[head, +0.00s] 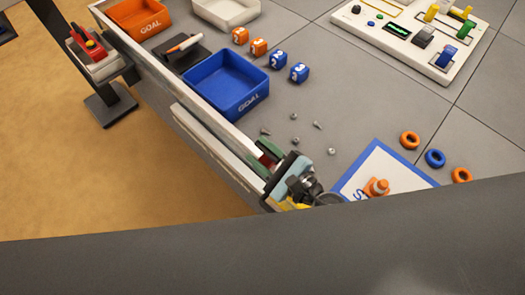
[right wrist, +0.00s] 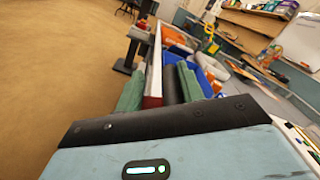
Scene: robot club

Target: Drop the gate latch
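A long pale bar (head: 215,145) runs along the outer side of the table's left edge wall. I cannot tell for sure which part is the gate latch. My right gripper (head: 268,158) is at the near end of this bar, at the table's edge. In the right wrist view its two green fingers (right wrist: 162,90) stand apart. A red-ended pale bar (right wrist: 153,88) and a dark grey strip lie between them. I cannot tell whether the fingers touch the bar. In the head view the gripper body hides the bar's near end. My left gripper is not in view.
A blue goal tray (head: 225,108), an orange goal tray (head: 138,28) and several numbered cubes (head: 278,60) are on the table. Small metal parts (head: 295,141) and a blue-edged mat (head: 350,186) lie near the gripper.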

